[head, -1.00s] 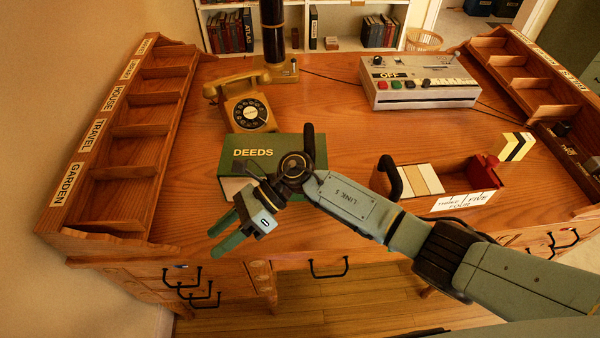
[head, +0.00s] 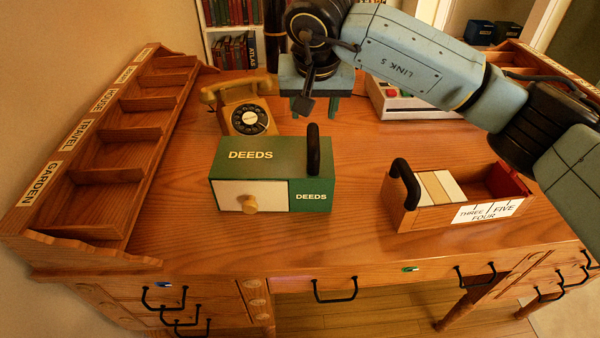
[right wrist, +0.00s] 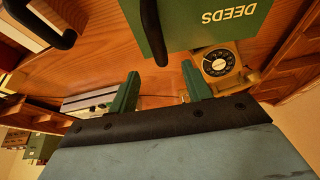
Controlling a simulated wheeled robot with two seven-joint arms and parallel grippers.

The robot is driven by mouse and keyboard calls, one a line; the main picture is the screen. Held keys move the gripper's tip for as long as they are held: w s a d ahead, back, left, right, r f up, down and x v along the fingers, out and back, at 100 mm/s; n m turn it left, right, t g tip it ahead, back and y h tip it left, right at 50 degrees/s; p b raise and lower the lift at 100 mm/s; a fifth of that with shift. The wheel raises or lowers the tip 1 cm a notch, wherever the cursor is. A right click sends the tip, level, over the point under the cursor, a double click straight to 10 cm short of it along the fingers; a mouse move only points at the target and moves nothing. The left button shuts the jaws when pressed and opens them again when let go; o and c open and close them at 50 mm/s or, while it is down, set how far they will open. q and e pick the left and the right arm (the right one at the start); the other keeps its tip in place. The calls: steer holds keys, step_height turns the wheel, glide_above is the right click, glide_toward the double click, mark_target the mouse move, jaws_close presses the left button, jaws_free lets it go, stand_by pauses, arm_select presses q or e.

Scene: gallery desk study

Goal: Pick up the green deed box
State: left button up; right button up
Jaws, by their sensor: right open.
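The green deed box (head: 262,158) sits on the desk, left of centre, with "DEEDS" on its top and front. Its front has a cream panel with a round wooden knob (head: 250,204) and a black handle (head: 313,150) stands up at its right side. In the right wrist view the box (right wrist: 215,22) and its handle (right wrist: 150,30) show upside down, beyond the fingers. My right gripper (head: 318,108) is above the desk, behind and above the box, fingers pointing down. Its two green fingers (right wrist: 163,92) are apart with nothing between them. My left gripper is out of view.
A yellow rotary phone (head: 247,112) stands behind the box. A wooden tray (head: 450,195) with a black handle is to its right. A grey console (head: 415,104) is partly hidden behind my arm. Labelled pigeonholes (head: 115,160) line the left side. Desk is bare between box and tray.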

mark_target(313, 134)
steer(key=x, duration=0.4)
steer(key=shift+f, duration=0.3)
steer(key=x, duration=0.1)
steer(key=b+x, duration=0.1)
steer(key=x, duration=0.2)
steer(key=shift+s+f, duration=0.2)
steer(key=shift+f, duration=0.05)
steer(key=shift+w+d+f, duration=0.1)
steer(key=shift+w+f, duration=0.1)
steer(key=shift+f, duration=0.25)
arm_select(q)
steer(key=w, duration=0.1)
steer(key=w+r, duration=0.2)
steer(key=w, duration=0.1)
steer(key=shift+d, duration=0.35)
arm_select(e)
jaws_close()
steer(key=shift+w+r, duration=0.1)
steer(key=shift+r, duration=0.1)
